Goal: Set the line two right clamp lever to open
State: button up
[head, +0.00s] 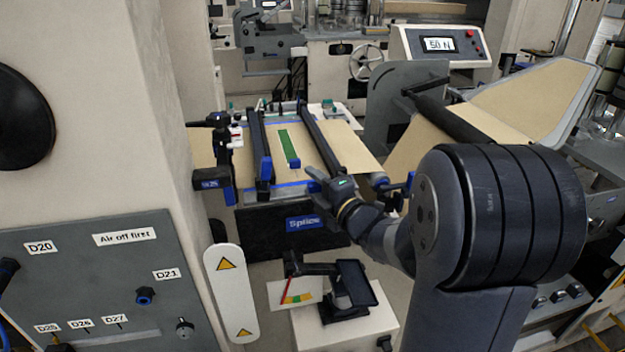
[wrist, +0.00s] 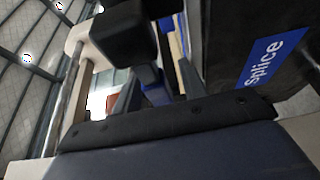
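The splice table carries two dark clamp bars across tan paper. The left clamp bar (head: 259,145) ends in a blue lever (head: 265,170) at its front. The right clamp bar (head: 318,138) runs toward my gripper (head: 322,182), which is at its front end. Small blue parts show there, but the right clamp lever's position is mostly hidden by my gripper. In the wrist view, my gripper's fingers (wrist: 157,92) stand apart, with a blue part (wrist: 156,95) visible between them. A black block (wrist: 124,36) is just beyond. I cannot tell whether the fingers touch the blue part. No line number is readable.
A blue Splice sign (head: 304,222) marks the table's dark front; it also shows in the wrist view (wrist: 270,62). A green strip (head: 287,143) lies between the bars. A white pedestal (head: 345,325) with a black holder stands below. A grey panel (head: 110,285) is at left.

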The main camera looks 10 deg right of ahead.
jog(key=shift+w+a, duration=0.2)
jog(key=shift+w, duration=0.1)
grip_shut()
dwell(0.5)
